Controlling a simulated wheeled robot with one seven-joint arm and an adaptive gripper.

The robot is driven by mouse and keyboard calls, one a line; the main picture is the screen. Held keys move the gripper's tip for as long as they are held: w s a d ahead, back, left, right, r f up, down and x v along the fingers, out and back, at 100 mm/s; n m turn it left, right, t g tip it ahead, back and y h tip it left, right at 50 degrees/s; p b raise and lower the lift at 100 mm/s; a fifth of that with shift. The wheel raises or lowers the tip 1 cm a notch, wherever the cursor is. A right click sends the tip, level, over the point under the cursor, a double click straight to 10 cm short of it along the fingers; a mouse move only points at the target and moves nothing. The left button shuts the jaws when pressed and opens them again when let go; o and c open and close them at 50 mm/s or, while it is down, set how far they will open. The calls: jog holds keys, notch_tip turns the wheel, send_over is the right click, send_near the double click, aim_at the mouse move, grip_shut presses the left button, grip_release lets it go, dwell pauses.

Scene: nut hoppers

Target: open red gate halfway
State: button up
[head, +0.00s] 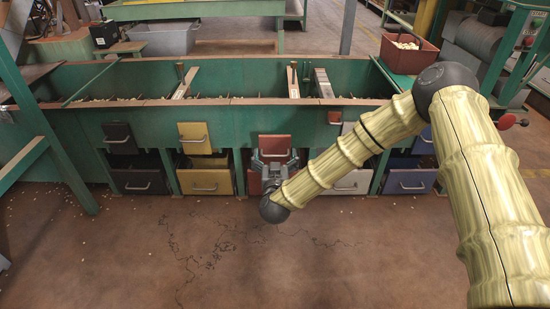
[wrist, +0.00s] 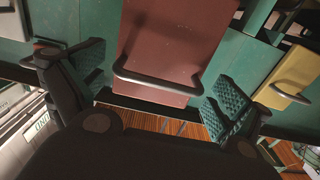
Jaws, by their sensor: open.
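The red gate (head: 275,144) is a flat plate on the front of the green hopper, above a red drawer whose front is largely hidden by my gripper. It sits slightly lower in the picture than the yellow gate (head: 194,132). In the wrist view the red gate (wrist: 175,35) shows close up, with a dark bar handle (wrist: 155,84) along its near edge. My gripper (head: 276,164) is at the red gate. In the wrist view my gripper (wrist: 155,80) is open, one finger on each side of the handle. I cannot tell whether the fingers touch it.
A black gate (head: 119,133) and a blue gate (head: 424,139) are farther along the hopper (head: 230,120). Drawers with bar handles stand below, including a yellow drawer (head: 205,178). A red bin (head: 408,52) of nuts stands at the back right. The floor in front is clear except for scattered nuts.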

jog(key=c, duration=1.4)
jog(key=shift+w+r+p, duration=0.2)
jog(key=shift+w+p, duration=0.5)
jog(key=shift+p, duration=0.2)
jog(key=shift+c, duration=0.3)
jog(key=shift+w+f, duration=0.15)
jog(key=shift+w, duration=0.3)
jog(key=shift+c, duration=0.2)
jog(key=o, duration=1.4)
jog(key=shift+o, duration=0.5)
jog(key=shift+s, duration=0.6)
jog(key=s, duration=1.1)
jog(key=shift+f, duration=0.1)
